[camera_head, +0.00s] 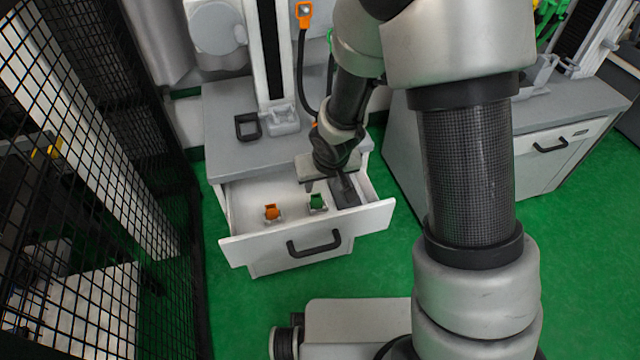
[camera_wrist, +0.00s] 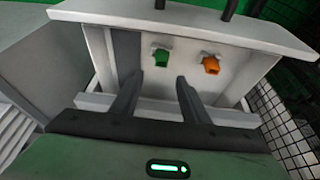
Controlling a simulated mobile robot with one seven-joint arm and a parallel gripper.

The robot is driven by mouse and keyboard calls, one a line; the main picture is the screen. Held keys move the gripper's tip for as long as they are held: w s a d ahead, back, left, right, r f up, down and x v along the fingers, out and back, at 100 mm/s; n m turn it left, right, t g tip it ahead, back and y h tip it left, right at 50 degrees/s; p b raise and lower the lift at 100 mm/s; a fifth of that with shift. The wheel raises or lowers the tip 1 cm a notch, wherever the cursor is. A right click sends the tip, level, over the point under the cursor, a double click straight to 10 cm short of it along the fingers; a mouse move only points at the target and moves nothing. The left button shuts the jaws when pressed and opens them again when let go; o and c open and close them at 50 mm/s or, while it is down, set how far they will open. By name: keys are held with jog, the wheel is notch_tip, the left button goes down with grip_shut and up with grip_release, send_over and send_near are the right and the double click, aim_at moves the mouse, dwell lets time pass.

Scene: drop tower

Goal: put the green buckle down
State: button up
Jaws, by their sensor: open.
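The green buckle (camera_head: 317,202) sits inside the open white drawer (camera_head: 240,243), right of the drawer's middle. It also shows in the wrist view (camera_wrist: 161,57), beyond and between the tips of my fingers. My gripper (camera_wrist: 157,85) is open, with nothing between its fingers. In the head view my gripper (camera_head: 325,185) is over the drawer, behind and above the green buckle, and apart from it as far as the views show.
An orange buckle (camera_head: 271,211) lies in the same drawer, left of the green one. A dark compartment (camera_head: 345,192) is at the drawer's right side. A black frame-shaped item (camera_head: 247,127) lies on the cabinet top (camera_head: 222,150). A black mesh fence (camera_head: 100,150) stands at the left.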

jog(key=s+d+r+m, duration=0.1)
jog(key=d+r, duration=0.2)
jog(key=r, duration=0.3)
jog(key=s+d+r+t+h, duration=0.1)
jog(key=s+d+r, duration=0.15)
jog(key=r, duration=0.35)
jog(key=s+d+r+m, duration=0.1)
jog(key=d+r, duration=0.3)
jog(key=r, duration=0.2)
jog(key=s+d+r+m, duration=0.1)
jog(key=s+d+r, duration=0.3)
jog(key=s+r, duration=0.6)
jog(key=s, duration=0.4)
jog(key=shift+s+r, duration=0.3)
jog(key=shift+r, duration=0.05)
notch_tip(320, 180, up, 21)
jog(key=p, duration=2.1)
jog(key=shift+r, duration=0.15)
